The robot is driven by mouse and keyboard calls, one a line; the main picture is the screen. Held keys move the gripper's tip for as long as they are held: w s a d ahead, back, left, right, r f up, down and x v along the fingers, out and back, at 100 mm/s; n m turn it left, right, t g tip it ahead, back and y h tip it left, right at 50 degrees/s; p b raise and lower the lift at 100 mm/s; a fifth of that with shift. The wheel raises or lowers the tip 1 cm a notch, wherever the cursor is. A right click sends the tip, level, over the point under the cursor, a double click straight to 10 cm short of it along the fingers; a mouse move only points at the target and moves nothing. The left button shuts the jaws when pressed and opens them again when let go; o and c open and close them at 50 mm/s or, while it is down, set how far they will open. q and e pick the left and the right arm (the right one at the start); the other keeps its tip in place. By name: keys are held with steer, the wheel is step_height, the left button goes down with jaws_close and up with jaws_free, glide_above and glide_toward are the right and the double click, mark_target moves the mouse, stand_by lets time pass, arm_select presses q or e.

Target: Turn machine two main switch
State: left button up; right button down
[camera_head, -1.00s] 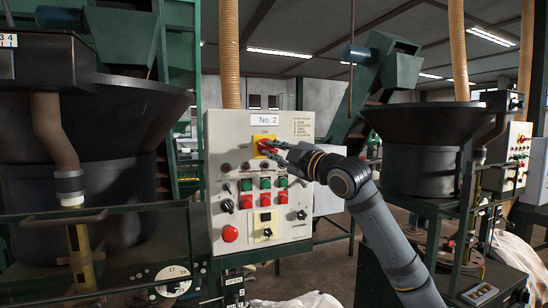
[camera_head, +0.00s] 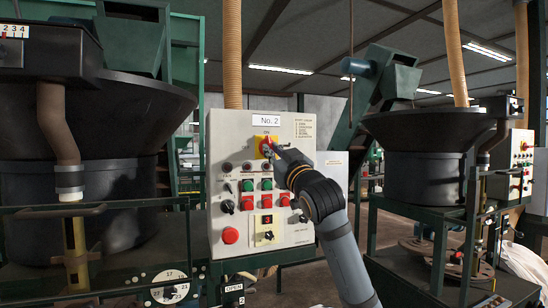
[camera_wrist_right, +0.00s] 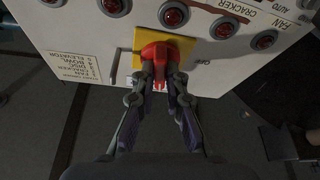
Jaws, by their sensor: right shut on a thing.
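The No. 2 control panel (camera_head: 222,155) is a pale box with its name label (camera_head: 266,120) at the top. Its main switch is a red rotary knob (camera_head: 265,144) on a yellow plate; the knob also shows in the right wrist view (camera_wrist_right: 158,52). My right gripper (camera_head: 271,150) reaches in from the right. In the right wrist view its fingers (camera_wrist_right: 160,82) are shut on the knob's handle, one on each side. The fingers partly hide the knob in the head view. My left gripper is not in view.
Lamps, green and red buttons and black selectors sit below the switch, with a red stop button (camera_head: 230,236) and a small display (camera_head: 267,219). A large dark hopper (camera_head: 100,140) stands left and another (camera_head: 410,150) right. Some floor shows between the machines.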

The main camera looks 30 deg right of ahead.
steer(key=shift+w+a+f+m+h+b, duration=0.1)
steer(key=shift+m+h+b, duration=0.1)
steer(key=shift+m+h, duration=0.45)
steer(key=shift+f+m+h+b, duration=0.1)
steer(key=shift+m+h+b, duration=0.15)
steer(key=shift+m, duration=1.1)
steer(key=c, duration=1.4)
jaws_free()
steer(key=shift+r, duration=0.15)
steer(key=shift+s, duration=0.2)
steer(key=shift+v, duration=5.95)
steer(key=shift+a, duration=0.15)
